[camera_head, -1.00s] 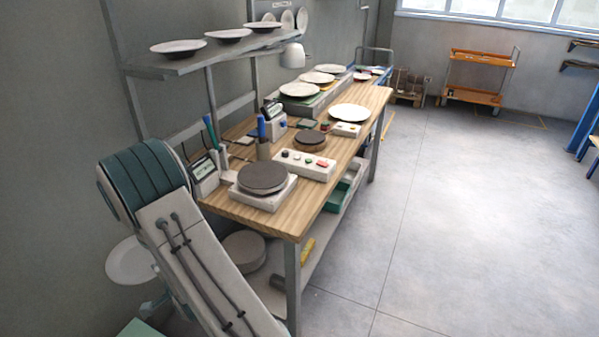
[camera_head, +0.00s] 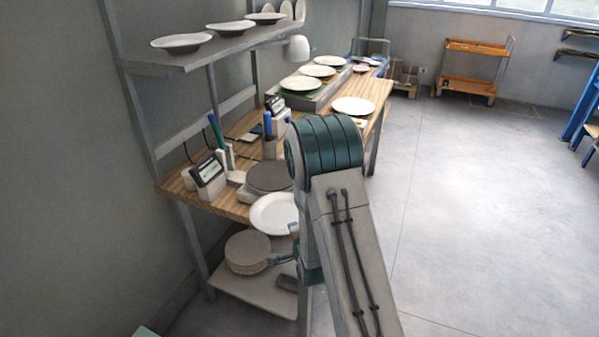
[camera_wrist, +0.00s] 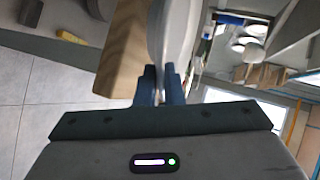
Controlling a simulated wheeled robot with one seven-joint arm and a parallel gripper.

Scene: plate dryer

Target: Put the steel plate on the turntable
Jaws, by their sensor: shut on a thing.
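A pale, shiny round plate (camera_head: 273,214) is held on edge, its face toward the head camera. My gripper (camera_wrist: 160,88) is shut on its rim; the wrist view shows the plate (camera_wrist: 168,28) nearly edge-on, rising from between the blue fingers. In the head view the fingers are mostly hidden behind my arm. The turntable (camera_head: 270,177), a dark grey disc on a white base, stands on the near end of the wooden bench. The plate appears just below and in front of it, apart from it as far as I can tell. My arm hides the turntable's right side.
The wooden bench (camera_head: 238,205) carries a meter (camera_head: 209,172) and a pen holder left of the turntable. A stack of grey discs (camera_head: 248,250) sits on the lower shelf. Plates stand on the upper shelf (camera_head: 205,57) and far bench. The floor at right is clear.

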